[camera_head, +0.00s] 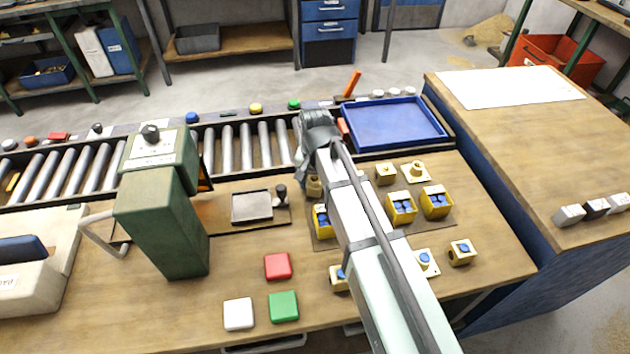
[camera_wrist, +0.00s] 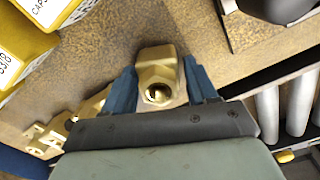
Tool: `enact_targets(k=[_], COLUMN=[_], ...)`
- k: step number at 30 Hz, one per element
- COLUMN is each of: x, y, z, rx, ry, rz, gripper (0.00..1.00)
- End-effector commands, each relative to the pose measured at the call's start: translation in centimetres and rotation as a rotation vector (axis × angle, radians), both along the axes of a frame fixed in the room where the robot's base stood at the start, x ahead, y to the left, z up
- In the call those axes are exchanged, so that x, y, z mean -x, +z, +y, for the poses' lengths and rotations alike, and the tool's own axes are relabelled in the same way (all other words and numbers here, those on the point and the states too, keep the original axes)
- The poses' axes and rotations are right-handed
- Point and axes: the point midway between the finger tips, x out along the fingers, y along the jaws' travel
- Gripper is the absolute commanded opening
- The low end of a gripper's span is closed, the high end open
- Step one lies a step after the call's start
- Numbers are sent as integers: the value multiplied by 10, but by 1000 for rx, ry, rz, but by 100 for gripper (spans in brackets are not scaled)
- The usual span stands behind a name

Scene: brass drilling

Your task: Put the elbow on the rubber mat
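The brass elbow (camera_wrist: 158,88) sits between the two blue fingers of my gripper (camera_wrist: 161,88) in the wrist view, its round opening facing the camera. Both fingers appear to press its sides. In the head view the brass (camera_head: 314,187) shows just below the wrist, at the back left corner of a brown sheet; whether it touches the surface cannot be told. A flat grey rectangle with a dark rim (camera_head: 252,206) lies left of my gripper; it may be the rubber mat, but I cannot be sure. My arm hides part of the brown sheet.
Yellow bins (camera_head: 401,208) stand on the brown sheet (camera_head: 440,222). A small black-topped object (camera_head: 281,194) stands between elbow and grey rectangle. A green column press (camera_head: 165,215) rises farther left. The roller conveyor (camera_head: 245,145) and blue tray (camera_head: 394,124) lie behind. Coloured blocks (camera_head: 278,266) lie in front.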

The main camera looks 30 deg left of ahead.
Motion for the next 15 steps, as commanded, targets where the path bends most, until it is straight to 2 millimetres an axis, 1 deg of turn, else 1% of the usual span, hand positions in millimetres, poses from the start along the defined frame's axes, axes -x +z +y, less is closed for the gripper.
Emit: enact_targets(k=[1, 4, 11, 15], x=[0, 0, 0, 0], y=[0, 0, 0, 5], z=[0, 0, 0, 0], rx=[0, 0, 0, 0], ry=[0, 0, 0, 0], rz=[0, 0, 0, 0], gripper=[62, 72, 73, 73])
